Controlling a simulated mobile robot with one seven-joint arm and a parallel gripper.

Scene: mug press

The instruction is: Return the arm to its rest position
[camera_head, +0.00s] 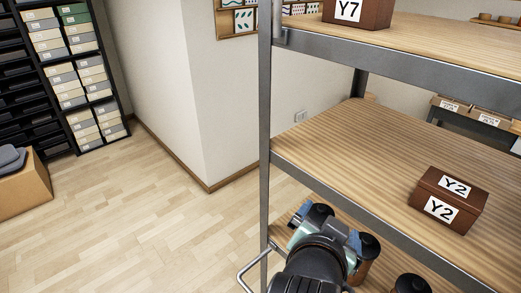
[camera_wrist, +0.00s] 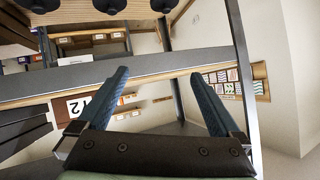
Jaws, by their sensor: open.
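My gripper (camera_head: 327,226) is at the bottom centre of the head view, in front of the shelf rack near its left post. Its blue fingers are spread. In the wrist view the gripper (camera_wrist: 160,75) is open, with nothing held between the fingers. A grey shelf edge (camera_wrist: 180,62) crosses behind the fingers there. My arm hides part of the lower shelf in the head view.
The rack's middle shelf (camera_head: 330,140) holds a brown box marked Y2 (camera_head: 449,199). A Y7 box (camera_head: 357,12) stands above. Black-topped containers, one of them brown-sided (camera_head: 366,262), stand on the lower shelf close to my gripper.

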